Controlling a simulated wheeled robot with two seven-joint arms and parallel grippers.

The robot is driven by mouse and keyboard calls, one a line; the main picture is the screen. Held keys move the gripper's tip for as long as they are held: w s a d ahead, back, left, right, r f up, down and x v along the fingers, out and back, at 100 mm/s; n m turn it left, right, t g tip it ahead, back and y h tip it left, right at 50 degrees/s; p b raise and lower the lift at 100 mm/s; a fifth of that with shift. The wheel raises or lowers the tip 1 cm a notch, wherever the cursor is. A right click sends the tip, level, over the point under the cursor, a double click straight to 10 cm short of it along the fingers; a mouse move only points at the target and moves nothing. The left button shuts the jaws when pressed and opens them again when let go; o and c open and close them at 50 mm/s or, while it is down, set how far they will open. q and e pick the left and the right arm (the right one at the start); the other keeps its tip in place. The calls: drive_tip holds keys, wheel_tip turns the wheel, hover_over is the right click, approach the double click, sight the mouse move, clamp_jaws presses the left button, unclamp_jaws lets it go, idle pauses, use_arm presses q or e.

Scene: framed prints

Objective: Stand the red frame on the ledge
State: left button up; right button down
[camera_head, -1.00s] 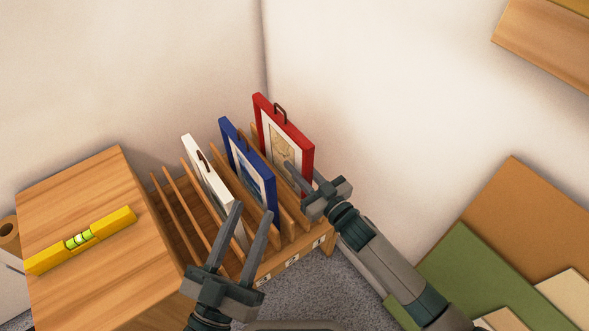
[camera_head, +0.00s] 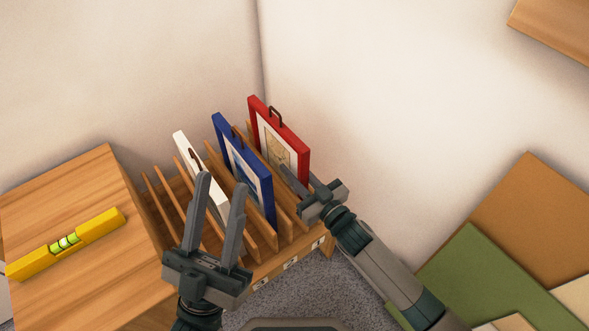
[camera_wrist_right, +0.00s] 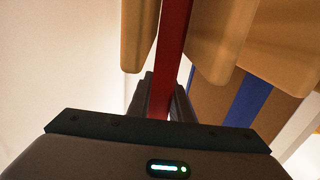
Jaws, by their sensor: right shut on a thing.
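The red frame (camera_head: 286,130) stands upright in the rightmost part of the slotted wooden rack (camera_head: 262,266), a dark hanger loop on its top edge. My right gripper (camera_head: 298,182) is shut on its near side edge. In the right wrist view the red frame (camera_wrist_right: 173,45) runs between the fingers of my right gripper (camera_wrist_right: 164,98). My left gripper (camera_head: 222,180) is open and empty, in front of the rack's left part. A wooden ledge (camera_head: 555,38) is on the wall at the upper right, partly cut off.
A blue frame (camera_head: 262,180) and a white frame (camera_head: 185,150) stand in the rack left of the red one. A yellow level (camera_head: 95,227) lies on a wooden cabinet (camera_head: 85,180). Brown (camera_head: 530,215) and green (camera_head: 465,270) panels are at the right.

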drive_tip(key=shift+r, duration=0.1)
drive_tip(key=c, duration=2)
unclamp_jaws()
drive_tip(key=shift+f, duration=0.2)
drive_tip(key=o, duration=0.4)
use_arm(q)
drive_tip(key=shift+s+r, duration=0.1)
drive_tip(key=shift+a+b, duration=0.15)
drive_tip(key=shift+b, duration=0.15)
